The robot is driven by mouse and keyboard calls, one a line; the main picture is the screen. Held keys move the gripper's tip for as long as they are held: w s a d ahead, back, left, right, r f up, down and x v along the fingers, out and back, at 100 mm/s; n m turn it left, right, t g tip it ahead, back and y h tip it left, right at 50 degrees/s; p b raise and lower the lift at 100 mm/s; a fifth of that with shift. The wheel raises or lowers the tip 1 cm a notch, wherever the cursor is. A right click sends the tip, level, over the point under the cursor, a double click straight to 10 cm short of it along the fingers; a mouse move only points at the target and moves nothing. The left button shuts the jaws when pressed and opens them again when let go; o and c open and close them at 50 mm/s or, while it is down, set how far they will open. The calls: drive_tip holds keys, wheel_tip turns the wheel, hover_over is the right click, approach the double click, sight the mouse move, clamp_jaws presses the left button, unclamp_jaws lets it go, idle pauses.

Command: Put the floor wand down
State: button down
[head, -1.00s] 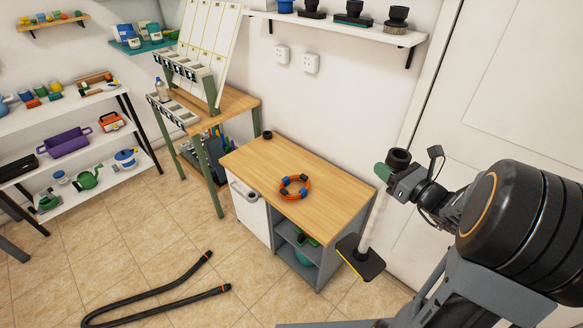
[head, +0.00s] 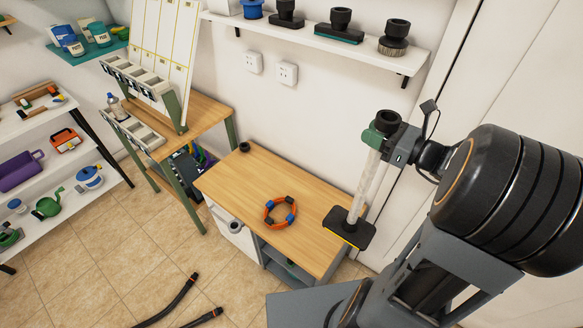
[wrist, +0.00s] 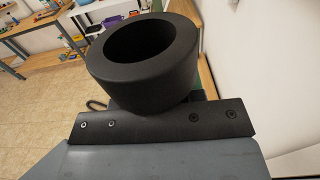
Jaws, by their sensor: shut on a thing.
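The floor wand (head: 367,183) is a pale tube with a flat black floor head (head: 349,229) at its lower end and a green and black collar at its top. The wand hangs nearly upright, leaning slightly. Its floor head overlaps the right end of the wooden cabinet top (head: 235,178); I cannot tell whether it touches. In the wrist view, the wand's black open cuff (wrist: 140,58) stands close in front of the camera and hides the tube below.
An orange ring with blue and dark pieces (head: 281,212) lies on the cabinet top, and a small black ring (head: 244,147) sits at its back left. A wall shelf (head: 310,36) with black brush heads is above. A black hose (head: 178,302) lies on the floor. The cabinet top's left half is mostly clear.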

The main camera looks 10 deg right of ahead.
drive_tip(key=w+a+f+p, duration=0.1)
drive_tip(key=w+f+p, duration=0.3)
drive_tip(key=w+f, duration=0.8)
drive_tip(key=shift+w+f, duration=0.4)
drive_tip(key=shift+w, duration=0.7)
drive_tip(key=shift+f, duration=0.2)
drive_tip(key=c, duration=0.7)
unclamp_jaws()
drive_tip(key=shift+c, duration=0.2)
